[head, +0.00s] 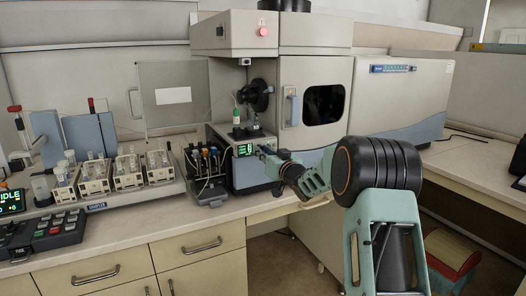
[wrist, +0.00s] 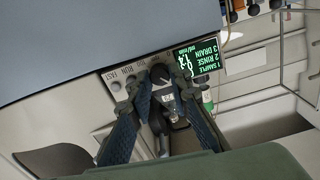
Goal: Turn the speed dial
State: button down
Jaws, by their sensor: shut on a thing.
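The pump's front panel shows in the wrist view with a green-lit display (wrist: 197,60) and printed labels that read upside down, among them FAST and RUN. The display also shows in the head view (head: 247,150). My gripper (wrist: 149,78) reaches the panel just beside the display, its two dark fingers closed in towards each other at the tips. It is shut on the speed dial (wrist: 162,97), which the fingers mostly hide; I cannot read its setting. In the head view my gripper (head: 268,154) is at the right side of the panel, and the dial cannot be made out.
An autosampler with several vial racks (head: 127,173) is farther left. The spectrometer cabinet with a dark window (head: 323,104) stands behind my arm. The counter's front edge (head: 225,213) runs below.

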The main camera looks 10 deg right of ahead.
jog(key=c, duration=1.8)
grip_release()
jog(key=shift+o, duration=0.2)
jog(key=shift+s, duration=0.1)
jog(key=v, duration=1.2)
